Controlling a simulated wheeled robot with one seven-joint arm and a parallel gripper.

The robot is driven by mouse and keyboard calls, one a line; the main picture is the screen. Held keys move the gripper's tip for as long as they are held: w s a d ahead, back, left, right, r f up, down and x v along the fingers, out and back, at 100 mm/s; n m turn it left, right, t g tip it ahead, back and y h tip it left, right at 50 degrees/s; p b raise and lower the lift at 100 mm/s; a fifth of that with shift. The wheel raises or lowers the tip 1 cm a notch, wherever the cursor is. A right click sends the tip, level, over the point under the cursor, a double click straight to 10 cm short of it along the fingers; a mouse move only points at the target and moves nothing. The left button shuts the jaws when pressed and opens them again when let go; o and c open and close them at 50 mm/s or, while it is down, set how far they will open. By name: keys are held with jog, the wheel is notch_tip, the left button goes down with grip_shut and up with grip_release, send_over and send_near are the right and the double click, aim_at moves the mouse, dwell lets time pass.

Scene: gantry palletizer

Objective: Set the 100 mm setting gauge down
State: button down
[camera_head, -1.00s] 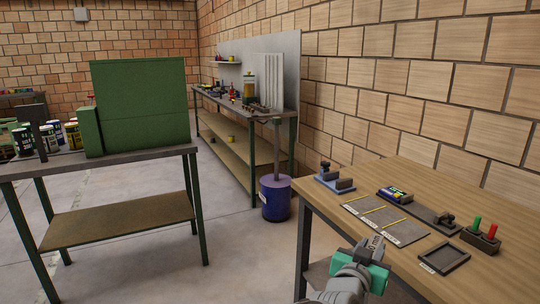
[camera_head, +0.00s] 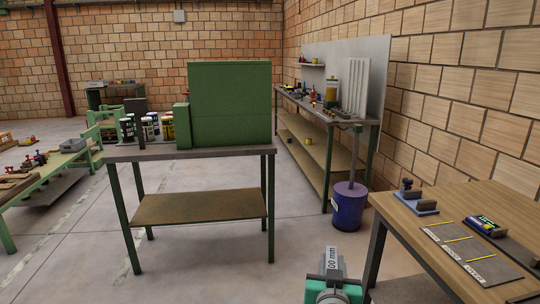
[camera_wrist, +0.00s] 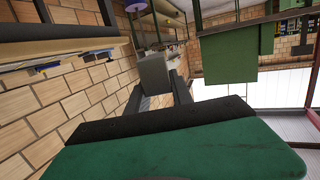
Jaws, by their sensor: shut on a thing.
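The setting gauge is a light grey block (camera_head: 336,258) whose label reads "00 mm" as far as it shows. My gripper (camera_head: 331,272) is at the bottom of the head view, with its green body below the gauge, and is shut on it. In the wrist view the gauge (camera_wrist: 153,72) shows as a plain grey block between the two dark fingers of my gripper (camera_wrist: 158,93). It is in the air over the floor, to the left of the wooden table (camera_head: 405,212). It touches no surface that I can see.
The wooden table bears a grey marked mat (camera_head: 455,243) with yellow strips, a blue-based fixture (camera_head: 415,203) and a dark holder (camera_head: 485,226). A green-legged bench (camera_head: 125,153) with a green panel and cans stands ahead. A blue bin (camera_head: 348,210) stands beyond the table. Floor between is clear.

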aim_at(334, 262)
jog(key=r+y+p, duration=0.1)
jog(key=p, duration=0.1)
jog(key=shift+w+n+p, duration=0.35)
jog(key=shift+n, duration=0.05)
jog(key=shift+w+r+n+y+p, duration=0.1)
jog(key=shift+r+n+y+p, duration=0.3)
jog(key=shift+p, duration=0.55)
jog(key=r+y+p, duration=0.1)
jog(key=p, duration=0.2)
jog(key=shift+d, duration=0.2)
jog(key=shift+d+r+n+t+y+p, duration=0.15)
jog(key=shift+r+n+t+y+p, duration=0.2)
jog(key=shift+p, duration=0.75)
